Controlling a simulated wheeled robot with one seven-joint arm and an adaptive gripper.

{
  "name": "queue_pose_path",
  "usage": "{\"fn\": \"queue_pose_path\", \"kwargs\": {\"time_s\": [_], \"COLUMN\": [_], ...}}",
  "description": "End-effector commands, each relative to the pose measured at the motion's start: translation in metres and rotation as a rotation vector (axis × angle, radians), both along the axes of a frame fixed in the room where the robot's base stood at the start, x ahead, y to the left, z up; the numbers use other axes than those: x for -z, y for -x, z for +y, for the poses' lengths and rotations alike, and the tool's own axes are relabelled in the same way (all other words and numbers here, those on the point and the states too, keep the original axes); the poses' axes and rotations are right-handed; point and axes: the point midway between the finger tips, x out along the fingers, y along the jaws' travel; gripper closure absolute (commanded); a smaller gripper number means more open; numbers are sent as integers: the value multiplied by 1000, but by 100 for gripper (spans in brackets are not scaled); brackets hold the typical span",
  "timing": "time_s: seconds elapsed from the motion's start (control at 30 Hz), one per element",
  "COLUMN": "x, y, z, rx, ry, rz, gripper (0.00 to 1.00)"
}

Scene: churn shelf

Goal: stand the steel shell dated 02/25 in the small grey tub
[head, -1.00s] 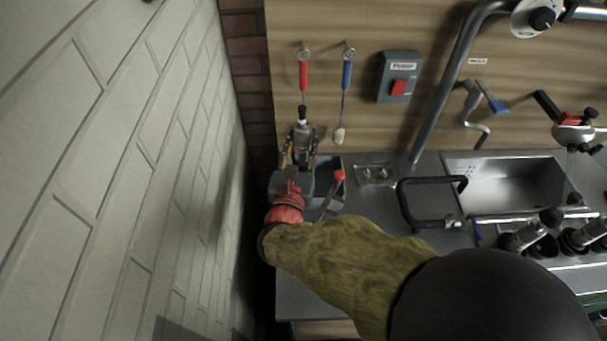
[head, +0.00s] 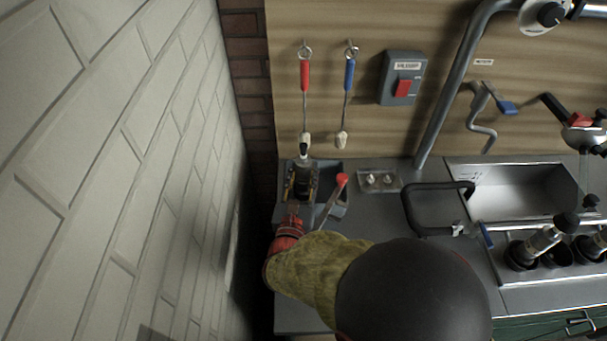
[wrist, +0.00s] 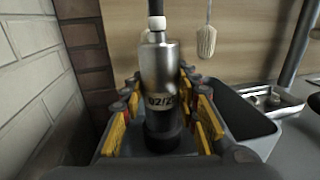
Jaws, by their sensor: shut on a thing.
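The steel shell (wrist: 160,70) has a black top, a white collar and a dark lower end, and its label reads 02/2, with the last digit partly hidden. It stands upright between the yellow-padded fingers of my gripper (wrist: 160,122), which is shut on it. In the head view the shell (head: 303,165) and my gripper (head: 301,186) are over the left part of the small grey tub (head: 337,206). The tub's wall also shows behind and right of the fingers in the wrist view (wrist: 246,115). Whether the shell's lower end touches the tub floor is hidden.
A red-knobbed lever (head: 341,180) stands close right of my gripper. A white block wall (head: 170,170) is close on the left. Red-handled (head: 305,76) and blue-handled (head: 349,76) brushes hang behind. A steel sink (head: 520,190) and a rack of other shells (head: 545,245) are at right.

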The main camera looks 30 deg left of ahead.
Motion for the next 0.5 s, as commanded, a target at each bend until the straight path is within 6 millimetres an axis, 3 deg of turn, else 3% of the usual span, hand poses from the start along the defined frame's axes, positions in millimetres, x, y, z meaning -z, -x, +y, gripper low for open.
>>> {"fn": "queue_pose_path", "kwargs": {"time_s": [0.17,0.2,0.5], "x": [2,3,2], "y": [0,0,0], "z": [0,0,0], "rx": [0,0,0], "ry": [0,1,0], "rz": [-1,0,0], "gripper": [100,69,52]}}
